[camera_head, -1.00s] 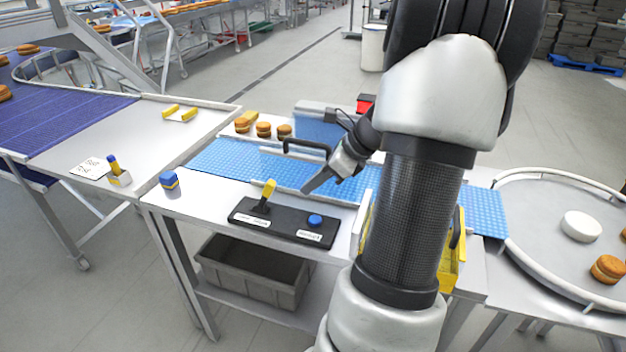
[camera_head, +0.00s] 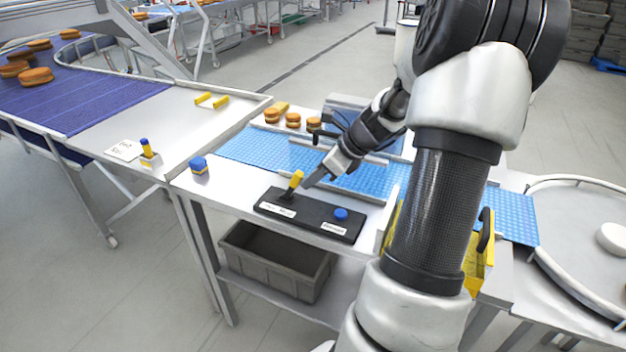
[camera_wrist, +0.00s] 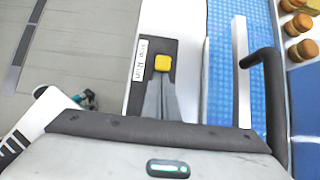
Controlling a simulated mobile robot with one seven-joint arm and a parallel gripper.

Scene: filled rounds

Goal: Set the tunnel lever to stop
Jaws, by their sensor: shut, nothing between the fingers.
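The tunnel lever (camera_head: 296,180) has a yellow grip and stands on a black control panel (camera_head: 318,220) on the table in front of the blue belt. It leans to the right in the head view. The white labels on the panel are too small to read. My gripper (camera_head: 307,184) is shut and empty, with its fingertips just right of the lever's grip. In the wrist view the yellow lever top (camera_wrist: 163,62) shows just beyond the tips of my gripper (camera_wrist: 162,80). I cannot tell whether they touch.
A blue button (camera_head: 341,214) sits on the panel right of the lever. A black handle (camera_wrist: 262,62) stands beside the belt. Several filled rounds (camera_head: 292,120) lie behind the belt. A grey bin (camera_head: 275,262) is below.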

